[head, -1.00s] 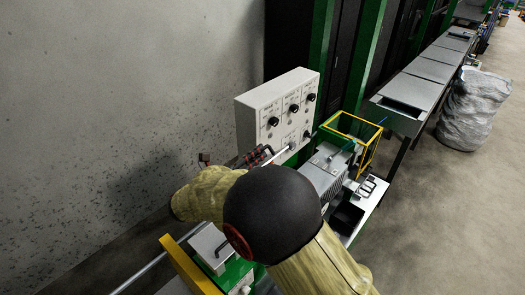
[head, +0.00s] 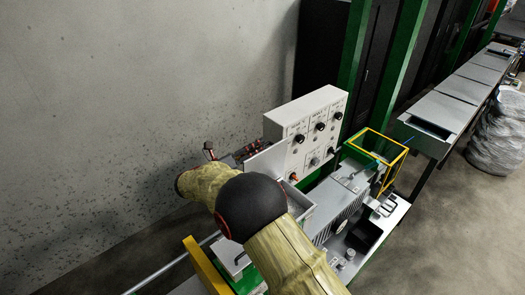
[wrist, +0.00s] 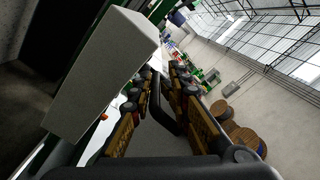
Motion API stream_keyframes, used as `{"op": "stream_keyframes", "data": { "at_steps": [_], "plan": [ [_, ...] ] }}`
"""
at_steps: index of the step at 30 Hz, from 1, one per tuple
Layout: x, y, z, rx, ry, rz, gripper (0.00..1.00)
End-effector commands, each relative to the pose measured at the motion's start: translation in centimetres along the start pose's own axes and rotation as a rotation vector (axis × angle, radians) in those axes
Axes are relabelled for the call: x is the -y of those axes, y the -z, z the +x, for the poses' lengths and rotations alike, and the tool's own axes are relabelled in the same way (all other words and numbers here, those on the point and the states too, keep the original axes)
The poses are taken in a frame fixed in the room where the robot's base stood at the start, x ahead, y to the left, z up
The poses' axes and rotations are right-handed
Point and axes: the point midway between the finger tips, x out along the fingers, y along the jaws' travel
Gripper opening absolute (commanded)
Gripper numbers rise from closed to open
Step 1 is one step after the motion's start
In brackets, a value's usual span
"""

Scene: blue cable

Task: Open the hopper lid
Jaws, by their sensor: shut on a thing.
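The hopper lid (head: 267,162) is a light grey plate, standing raised and tilted beside the control box in the head view. The hopper's open top (head: 299,203) shows below it, partly hidden by my arm. My gripper (head: 256,149) is at the lid's left, mostly hidden behind my arm and the lid. In the wrist view my gripper's fingers (wrist: 160,90) are closed around the lid's black handle (wrist: 163,112). The grey surface below the handle looks like the lid.
The control box (head: 307,128) with black knobs stands right behind the lid; it also fills the wrist view's left (wrist: 102,75). A yellow-framed guard (head: 376,154) and grey machine block (head: 335,213) lie right. The wall (head: 120,110) is left.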

Motion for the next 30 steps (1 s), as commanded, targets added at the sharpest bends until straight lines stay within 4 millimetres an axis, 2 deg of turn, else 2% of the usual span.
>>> {"op": "stream_keyframes", "data": {
  "at_steps": [1, 3, 18, 19, 23, 30],
  "plan": [
    [-1.16, 1.11, -0.12, -0.006, -0.009, -0.018, 0.00],
    [-1.40, 1.07, -0.13, -0.007, -0.010, -0.019, 0.00],
    [-1.77, 1.28, -0.15, -0.010, -0.012, -0.024, 0.00],
    [-1.77, 1.28, -0.15, -0.010, -0.012, -0.024, 0.20],
    [-1.76, 1.28, -0.14, -0.010, -0.012, -0.024, 0.27],
    [-1.69, 1.20, -0.12, -0.010, -0.010, -0.023, 0.27]
  ]
}}
